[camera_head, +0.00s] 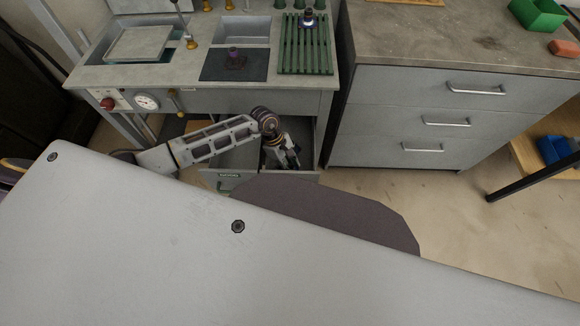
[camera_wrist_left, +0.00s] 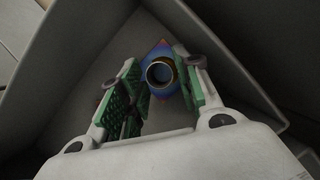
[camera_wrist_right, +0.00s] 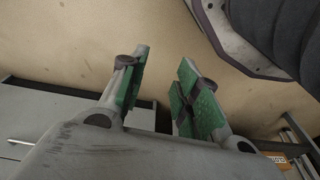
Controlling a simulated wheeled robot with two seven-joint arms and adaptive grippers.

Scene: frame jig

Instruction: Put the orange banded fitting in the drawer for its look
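My left gripper (camera_head: 284,158) reaches down into an open drawer (camera_head: 229,185) under the bench. In the left wrist view its fingers (camera_wrist_left: 160,85) are apart. A purple fitting (camera_head: 234,57) stands on the black mat. My right gripper (camera_wrist_right: 160,88) is open and empty above the floor.
A green slatted rack (camera_head: 305,50) holds a dark-and-white fitting (camera_head: 308,17). A gauge (camera_head: 146,102) is on the bench front. A grey drawer cabinet (camera_head: 430,115) stands to the right, with a green bin (camera_head: 540,14) on top. A blue bin (camera_head: 555,149) sits lower right.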

